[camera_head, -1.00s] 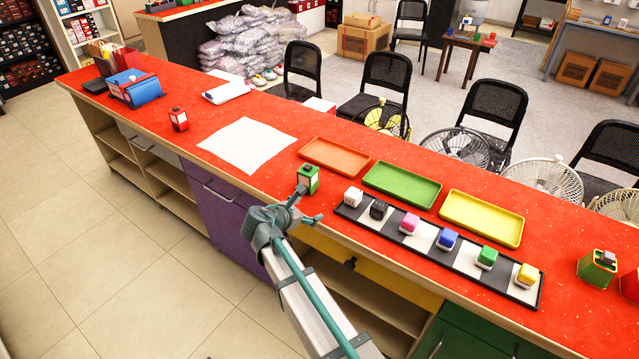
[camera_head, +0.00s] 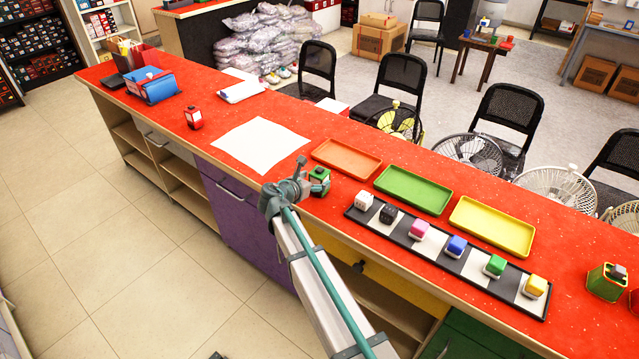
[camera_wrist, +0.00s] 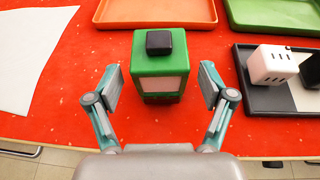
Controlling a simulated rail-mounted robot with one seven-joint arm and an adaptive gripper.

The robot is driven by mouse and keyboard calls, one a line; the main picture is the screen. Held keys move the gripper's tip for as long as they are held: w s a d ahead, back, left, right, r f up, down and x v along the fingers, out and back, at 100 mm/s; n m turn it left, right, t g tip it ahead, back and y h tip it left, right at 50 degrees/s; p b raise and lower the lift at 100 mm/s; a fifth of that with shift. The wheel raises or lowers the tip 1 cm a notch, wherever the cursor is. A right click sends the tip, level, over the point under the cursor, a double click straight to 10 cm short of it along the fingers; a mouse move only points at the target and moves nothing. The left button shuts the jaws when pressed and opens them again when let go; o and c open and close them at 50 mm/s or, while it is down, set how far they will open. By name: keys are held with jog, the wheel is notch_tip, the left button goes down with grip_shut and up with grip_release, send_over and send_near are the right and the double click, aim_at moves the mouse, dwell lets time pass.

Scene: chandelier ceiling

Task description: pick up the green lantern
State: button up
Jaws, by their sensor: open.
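The green lantern (camera_head: 320,177), a small boxy thing with a pale side panel and a dark top knob, stands upright on the red counter (camera_head: 240,108). In the wrist view the lantern (camera_wrist: 160,68) is centred just ahead of my gripper (camera_wrist: 160,88). My gripper is open, with one finger to the left of the lantern and one to the right, and a gap on both sides. In the head view my gripper (camera_head: 310,176) is close against the lantern's left side and partly hides it.
A white sheet (camera_head: 261,145) lies left of the lantern. An orange tray (camera_head: 346,158) is behind it. A dark-and-white strip (camera_head: 470,268) with several small cubes is to the right. A red lantern (camera_head: 193,118) stands farther left. A green container (camera_head: 604,284) is far right.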

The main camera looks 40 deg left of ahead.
aim_at(315, 180)
jog(key=p+x, duration=0.1)
jog(key=x, duration=0.2)
jog(key=shift+w, duration=0.25)
jog(key=shift+c, duration=0.3)
jog(key=c, duration=1.3)
grip_shut()
jog(key=shift+r, duration=0.15)
